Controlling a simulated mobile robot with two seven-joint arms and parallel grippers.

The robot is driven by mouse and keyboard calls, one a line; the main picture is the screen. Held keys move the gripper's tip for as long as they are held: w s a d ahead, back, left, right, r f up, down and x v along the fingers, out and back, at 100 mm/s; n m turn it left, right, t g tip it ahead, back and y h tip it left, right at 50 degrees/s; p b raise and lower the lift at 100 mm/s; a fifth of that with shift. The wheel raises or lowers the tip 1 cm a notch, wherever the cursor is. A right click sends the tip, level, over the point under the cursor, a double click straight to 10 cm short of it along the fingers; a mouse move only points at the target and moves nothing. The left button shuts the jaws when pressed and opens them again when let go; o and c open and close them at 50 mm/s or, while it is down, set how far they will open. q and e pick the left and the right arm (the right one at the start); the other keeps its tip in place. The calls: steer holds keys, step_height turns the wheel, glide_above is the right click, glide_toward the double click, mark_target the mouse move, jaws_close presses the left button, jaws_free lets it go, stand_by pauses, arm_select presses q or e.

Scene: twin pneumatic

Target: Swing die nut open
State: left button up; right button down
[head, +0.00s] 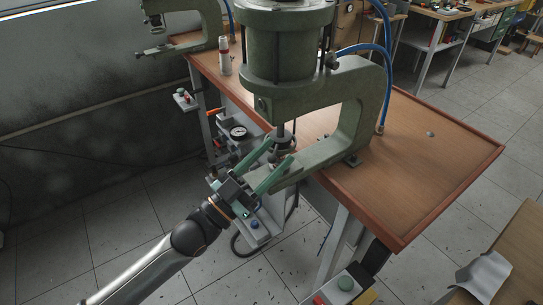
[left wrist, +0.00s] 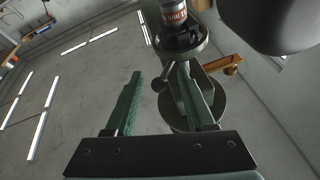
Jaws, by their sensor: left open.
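The green pneumatic press (head: 355,110) stands on the wooden bench. Its ram comes down to a dark round die nut (head: 284,140), partly hidden by my gripper. In the left wrist view the nut (left wrist: 181,46) shows as a dark ring with a short lever ending in a ball knob (left wrist: 158,85). My left gripper (head: 281,150) is open, with its green fingers reaching up to the nut. In the left wrist view the knob lies between the fingers of the gripper (left wrist: 160,70), closer to the right finger. I cannot tell whether they touch. My right gripper is out of view.
The bench top (head: 440,140) is clear to the right of the press. A second press (head: 185,20) stands at the back left. Blue air hoses (head: 387,70) run beside the press.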

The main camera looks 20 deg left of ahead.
arm_select(q)
steer(key=shift+c, duration=0.3)
jaws_close()
steer(key=shift+s+f, duration=0.1)
steer(key=shift+f, duration=0.05)
stand_by(0.8)
